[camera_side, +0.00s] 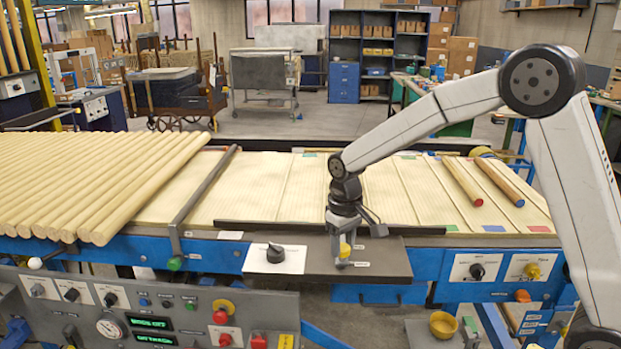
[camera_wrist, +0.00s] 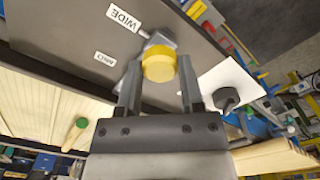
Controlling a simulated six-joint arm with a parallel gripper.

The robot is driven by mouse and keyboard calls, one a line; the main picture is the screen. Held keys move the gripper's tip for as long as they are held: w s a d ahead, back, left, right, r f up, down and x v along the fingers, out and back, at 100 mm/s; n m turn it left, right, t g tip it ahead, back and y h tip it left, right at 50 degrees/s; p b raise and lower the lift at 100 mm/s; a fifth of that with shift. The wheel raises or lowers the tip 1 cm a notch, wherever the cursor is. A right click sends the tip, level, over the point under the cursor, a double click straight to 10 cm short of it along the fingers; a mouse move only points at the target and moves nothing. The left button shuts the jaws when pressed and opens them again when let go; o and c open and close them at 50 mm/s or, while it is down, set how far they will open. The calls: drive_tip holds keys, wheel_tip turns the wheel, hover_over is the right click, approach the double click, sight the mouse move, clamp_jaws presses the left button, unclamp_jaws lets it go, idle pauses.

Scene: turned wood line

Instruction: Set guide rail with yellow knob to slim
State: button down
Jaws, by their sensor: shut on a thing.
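The yellow knob (camera_side: 345,250) sits on a dark grey plate (camera_side: 385,262) at the front edge of the belt. My gripper (camera_side: 344,240) reaches down to it from above and is shut on it. In the wrist view, the yellow knob (camera_wrist: 158,66) shows between my two fingers (camera_wrist: 160,85), with a grey stem behind it. Labels reading WIDE (camera_wrist: 125,17) and MED (camera_wrist: 105,58) are on the plate beside it. I see no slim label; that part is hidden. The dark guide rail (camera_side: 285,226) runs along the belt behind the plate.
A dark crossbar (camera_side: 205,195) with a green end knob (camera_side: 175,263) spans the belt. The belt behind my gripper is clear.

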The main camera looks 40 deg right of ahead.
drive_tip(key=w+d, duration=0.8)
drive_tip(key=w, duration=0.1)
drive_tip(key=shift+d+r, duration=0.15)
drive_tip(key=shift+d, duration=0.25)
drive_tip(key=c, duration=0.5)
unclamp_jaws()
drive_tip(key=shift+c, duration=0.2)
drive_tip(key=o, duration=0.3)
drive_tip(key=shift+s, duration=0.1)
drive_tip(key=shift+r, duration=3.85)
